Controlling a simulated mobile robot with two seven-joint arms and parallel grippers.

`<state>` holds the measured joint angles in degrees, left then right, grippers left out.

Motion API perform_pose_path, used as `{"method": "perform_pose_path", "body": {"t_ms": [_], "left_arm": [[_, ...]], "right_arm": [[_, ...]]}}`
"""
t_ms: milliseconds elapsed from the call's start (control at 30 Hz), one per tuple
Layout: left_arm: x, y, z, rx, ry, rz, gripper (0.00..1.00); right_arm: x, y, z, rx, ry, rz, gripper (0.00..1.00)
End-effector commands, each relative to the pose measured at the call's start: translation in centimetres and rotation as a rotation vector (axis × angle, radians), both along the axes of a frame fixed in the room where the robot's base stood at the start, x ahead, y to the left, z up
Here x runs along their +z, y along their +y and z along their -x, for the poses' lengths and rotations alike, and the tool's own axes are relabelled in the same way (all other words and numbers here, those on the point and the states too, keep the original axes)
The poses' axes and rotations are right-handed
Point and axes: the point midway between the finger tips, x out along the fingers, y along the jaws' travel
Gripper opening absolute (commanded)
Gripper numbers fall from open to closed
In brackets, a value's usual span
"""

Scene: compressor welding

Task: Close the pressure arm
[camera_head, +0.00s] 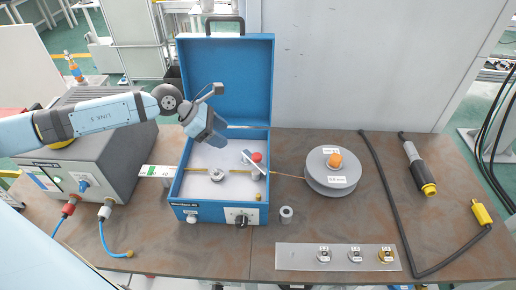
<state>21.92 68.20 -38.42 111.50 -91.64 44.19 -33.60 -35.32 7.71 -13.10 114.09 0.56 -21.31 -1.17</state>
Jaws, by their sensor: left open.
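The open blue wire feeder box (178,187) stands on the brown table, its lid upright at the back. Inside, a small pale lever with a red knob (257,157), which looks like the pressure arm, sits at the right of the feed mechanism. It appears tilted up, but its exact position is too small to tell. My left gripper (216,147) reaches in from the left and hangs over the back of the box, left of the red knob and apart from it. It is open, with nothing seen between its fingers. My right gripper is out of view.
A grey spool with an orange hub (335,160) stands right of the box, with wire running toward it. A grey power unit (120,165) stands left. A torch (418,168), dark cable and a plate with small parts (300,258) lie right and in front.

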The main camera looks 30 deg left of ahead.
Motion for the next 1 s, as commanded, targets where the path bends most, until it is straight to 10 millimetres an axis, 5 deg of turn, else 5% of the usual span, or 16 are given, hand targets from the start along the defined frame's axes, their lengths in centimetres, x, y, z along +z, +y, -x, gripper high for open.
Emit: {"method": "perform_pose_path", "body": {"t_ms": [600, 1000], "left_arm": [[-7.9, -7.0, -4.4, 0.003, 0.004, 0.010, 0.59], [-9.4, -8.0, -5.1, 0.003, 0.001, 0.008, 0.59]], "right_arm": [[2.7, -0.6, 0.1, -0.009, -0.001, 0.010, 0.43], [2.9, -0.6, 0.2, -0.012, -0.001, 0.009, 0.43]]}}
